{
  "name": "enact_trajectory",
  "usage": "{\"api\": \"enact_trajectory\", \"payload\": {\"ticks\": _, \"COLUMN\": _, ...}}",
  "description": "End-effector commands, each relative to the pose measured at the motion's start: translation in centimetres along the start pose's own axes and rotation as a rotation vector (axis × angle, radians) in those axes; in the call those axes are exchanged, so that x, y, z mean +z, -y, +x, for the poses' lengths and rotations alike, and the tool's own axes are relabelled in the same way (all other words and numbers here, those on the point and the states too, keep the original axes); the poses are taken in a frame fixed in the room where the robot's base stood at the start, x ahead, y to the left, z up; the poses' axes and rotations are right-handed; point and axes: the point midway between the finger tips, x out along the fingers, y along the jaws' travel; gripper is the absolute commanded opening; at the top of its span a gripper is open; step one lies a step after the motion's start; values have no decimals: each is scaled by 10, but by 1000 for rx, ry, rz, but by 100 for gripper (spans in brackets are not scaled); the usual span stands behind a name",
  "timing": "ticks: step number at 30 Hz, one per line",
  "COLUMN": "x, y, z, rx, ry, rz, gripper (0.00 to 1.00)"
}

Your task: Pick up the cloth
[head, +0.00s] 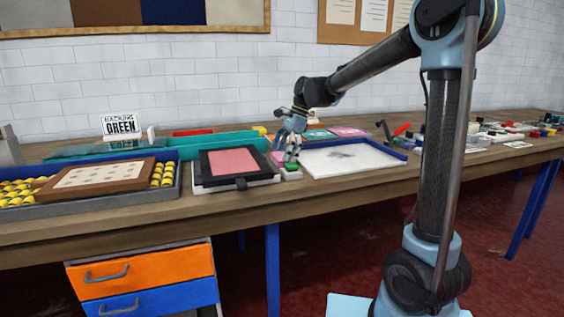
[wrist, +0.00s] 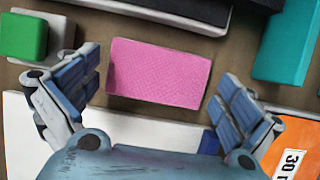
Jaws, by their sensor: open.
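The cloth (wrist: 158,73) is a flat pink textured rectangle lying on the wooden bench, slightly tilted in the wrist view. In the head view a small pink part of it (head: 278,157) shows beside my gripper (head: 291,147), which hides the rest. In the wrist view my gripper (wrist: 160,105) is open and empty. Its two blue-padded fingers stand to the left and right of the cloth's lower part, with visible gaps to it. I cannot tell how high above the bench the fingertips are.
A green block (wrist: 25,37) on a white base is left of the cloth. A white tray (head: 345,171) lies close by; a black frame (head: 207,167) with a reddish panel is on the other side. A teal item (wrist: 287,42) and an orange card (wrist: 292,140) lie right in the wrist view.

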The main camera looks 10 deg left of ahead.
Motion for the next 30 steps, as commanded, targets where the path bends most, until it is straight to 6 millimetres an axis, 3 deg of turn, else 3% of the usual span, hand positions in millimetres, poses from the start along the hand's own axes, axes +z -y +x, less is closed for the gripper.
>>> {"api": "enact_trajectory", "payload": {"ticks": 8, "x": 0, "y": 0, "z": 3, "rx": 0, "ry": 0, "rz": 0, "gripper": 100}}
{"api": "enact_trajectory", "payload": {"ticks": 12, "x": 0, "y": 0, "z": 3, "rx": 0, "ry": 0, "rz": 0, "gripper": 68}}
{"api": "enact_trajectory", "payload": {"ticks": 23, "x": 0, "y": 0, "z": 1, "rx": 0, "ry": 0, "rz": 0, "gripper": 68}}
{"api": "enact_trajectory", "payload": {"ticks": 30, "x": 10, "y": -1, "z": -23, "rx": 0, "ry": 0, "rz": 0, "gripper": 68}}
